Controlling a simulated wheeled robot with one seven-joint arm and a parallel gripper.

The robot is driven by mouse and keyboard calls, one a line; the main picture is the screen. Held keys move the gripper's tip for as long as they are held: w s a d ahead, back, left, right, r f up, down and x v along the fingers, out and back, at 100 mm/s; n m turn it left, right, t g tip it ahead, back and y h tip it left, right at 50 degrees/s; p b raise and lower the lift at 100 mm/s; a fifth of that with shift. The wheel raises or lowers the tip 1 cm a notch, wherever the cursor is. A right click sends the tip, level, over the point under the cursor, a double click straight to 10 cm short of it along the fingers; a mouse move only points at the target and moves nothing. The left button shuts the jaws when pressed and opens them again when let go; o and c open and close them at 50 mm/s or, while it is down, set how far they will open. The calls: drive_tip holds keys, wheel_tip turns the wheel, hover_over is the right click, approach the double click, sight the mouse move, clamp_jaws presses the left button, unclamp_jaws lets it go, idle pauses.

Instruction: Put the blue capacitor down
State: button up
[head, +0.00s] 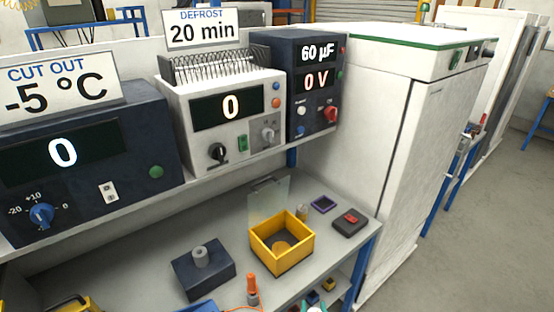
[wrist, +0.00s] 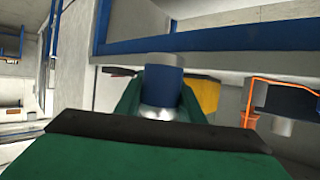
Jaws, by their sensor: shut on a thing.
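In the wrist view, the blue capacitor (wrist: 162,72) is a blue cylinder with silvery ends. It sits between the green fingers of my gripper (wrist: 160,96), which is shut on it. The finger tips partly hide its sides. I cannot make out my gripper or the capacitor in the head view. In the wrist view the bench parts look upside down, and the capacitor overlaps the blue rail (wrist: 240,40) in the picture; I cannot tell the gap between them.
On the grey bench stand an open yellow box (head: 293,262) with a round thing inside, a dark block (head: 203,281) with a grey cylinder, an orange-topped piece (head: 252,284) and a dark pad with a red switch (head: 350,218). Instruments (head: 225,135) fill the shelf above. A white cabinet (head: 430,150) stands right.

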drive_tip(key=a+f, duration=0.5)
drive_tip(key=f, duration=0.5)
drive_tip(key=s+a+f+y, duration=0.1)
drive_tip(key=a+f, duration=0.4)
drive_tip(key=f, duration=0.5)
drive_tip(key=shift+n, duration=0.4)
drive_tip(key=shift+a, duration=0.2)
